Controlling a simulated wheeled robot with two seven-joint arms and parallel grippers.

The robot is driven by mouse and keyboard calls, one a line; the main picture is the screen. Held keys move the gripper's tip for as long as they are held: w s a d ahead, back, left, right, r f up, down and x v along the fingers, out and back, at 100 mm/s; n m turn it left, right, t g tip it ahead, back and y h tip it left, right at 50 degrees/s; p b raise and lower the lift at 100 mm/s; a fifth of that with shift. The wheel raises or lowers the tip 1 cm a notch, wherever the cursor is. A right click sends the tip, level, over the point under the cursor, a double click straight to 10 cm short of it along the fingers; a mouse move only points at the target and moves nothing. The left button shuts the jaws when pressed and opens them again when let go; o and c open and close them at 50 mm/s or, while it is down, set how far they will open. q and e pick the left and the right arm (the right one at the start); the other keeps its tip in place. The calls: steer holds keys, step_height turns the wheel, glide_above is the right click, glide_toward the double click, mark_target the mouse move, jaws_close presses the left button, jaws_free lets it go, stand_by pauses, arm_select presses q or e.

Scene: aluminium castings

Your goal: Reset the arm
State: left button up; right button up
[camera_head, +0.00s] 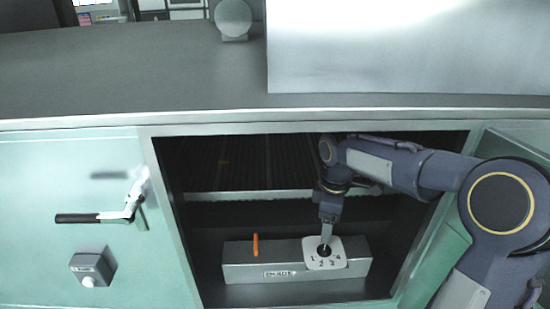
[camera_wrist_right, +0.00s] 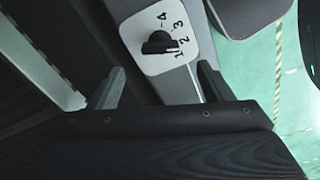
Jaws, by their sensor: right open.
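My right arm reaches from the right into the open cabinet bay in the head view. My right gripper (camera_head: 326,232) is directly above the numbered dial plate (camera_head: 324,262) on a grey control box (camera_head: 240,272). In the right wrist view the gripper (camera_wrist_right: 160,85) is open, its two fingers apart, with the black rotary knob (camera_wrist_right: 160,43) beyond them. Nothing shows between the fingers. The knob sits on a white plate with numbers 1 to 4. Whether the fingers touch it cannot be told. My left gripper is not in view.
An orange lever (camera_head: 255,244) stands up from the control box left of the dial. The bay's frame and a dark shelf (camera_head: 250,196) surround my right arm. A door handle (camera_head: 105,214) and a small grey switch box (camera_head: 92,266) are on the green left panel.

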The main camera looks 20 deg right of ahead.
steer(key=s+a+m+t+y, duration=0.2)
steer(key=s+m, duration=0.4)
steer(key=s, duration=0.5)
steer(key=s+a+r+m+t+y, duration=0.1)
steer(key=s+a+m+t, duration=0.2)
steer(key=s, duration=0.8)
steer(key=a+m, duration=0.2)
steer(key=m, duration=0.2)
steer(key=shift+a+t+y, duration=0.15)
steer(key=shift+t+y, duration=0.15)
steer(key=shift+y, duration=0.1)
steer(key=shift+o, duration=0.4)
